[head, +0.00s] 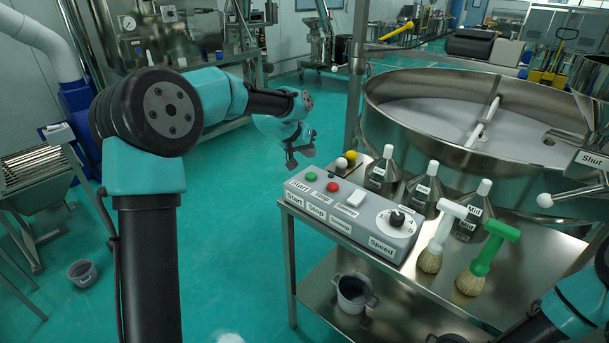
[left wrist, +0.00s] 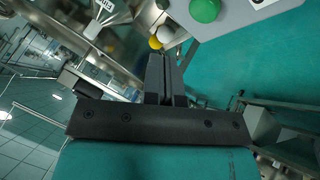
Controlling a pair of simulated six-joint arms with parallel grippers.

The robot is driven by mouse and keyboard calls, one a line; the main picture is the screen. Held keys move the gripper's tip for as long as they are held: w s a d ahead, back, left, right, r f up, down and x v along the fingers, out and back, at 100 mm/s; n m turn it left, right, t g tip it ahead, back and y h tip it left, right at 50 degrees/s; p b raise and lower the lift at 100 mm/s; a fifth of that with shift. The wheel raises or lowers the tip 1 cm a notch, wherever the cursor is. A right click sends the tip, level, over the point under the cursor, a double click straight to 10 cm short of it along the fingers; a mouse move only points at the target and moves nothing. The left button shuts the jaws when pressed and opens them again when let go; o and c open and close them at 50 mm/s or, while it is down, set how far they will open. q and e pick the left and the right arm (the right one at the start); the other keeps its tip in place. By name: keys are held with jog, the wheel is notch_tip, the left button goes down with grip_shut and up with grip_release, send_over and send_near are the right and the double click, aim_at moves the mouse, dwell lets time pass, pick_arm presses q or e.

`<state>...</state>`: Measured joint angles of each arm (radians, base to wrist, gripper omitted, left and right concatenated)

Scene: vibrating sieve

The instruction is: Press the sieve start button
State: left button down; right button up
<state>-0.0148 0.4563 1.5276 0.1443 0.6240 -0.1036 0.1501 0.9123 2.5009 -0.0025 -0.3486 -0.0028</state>
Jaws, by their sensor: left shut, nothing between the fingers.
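The grey control box (head: 352,232) stands on the steel table's left side. Its green start button (head: 311,176) is at the box's left end, beside a red stop button (head: 333,187). My left gripper (head: 293,161) is shut and empty, a little above and to the left of the green button, apart from it. In the left wrist view, the shut fingers (left wrist: 165,75) point toward the top, and the green button (left wrist: 204,10) lies to the right of their tips. My right arm shows at the lower right, but its gripper is out of view.
A yellow ball (head: 351,156) and a white ball (head: 341,163) sit behind the box. The large round sieve (head: 420,127) is behind. Open floor lies left of the table.

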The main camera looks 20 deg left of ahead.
aim_at(310, 173)
pick_arm(q)
jog(key=w+r, duration=0.1)
jog(key=w+r+n+t, duration=0.1)
jog(key=shift+w+a+r+h, duration=0.25)
jog(key=shift+a+r+h, duration=0.15)
jog(key=shift+f, duration=0.1)
jog(key=shift+f, duration=4.35)
jog(key=shift+f, duration=0.1)
jog(key=shift+f, duration=0.3)
jog(key=shift+f, duration=0.6)
jog(key=shift+r, duration=1)
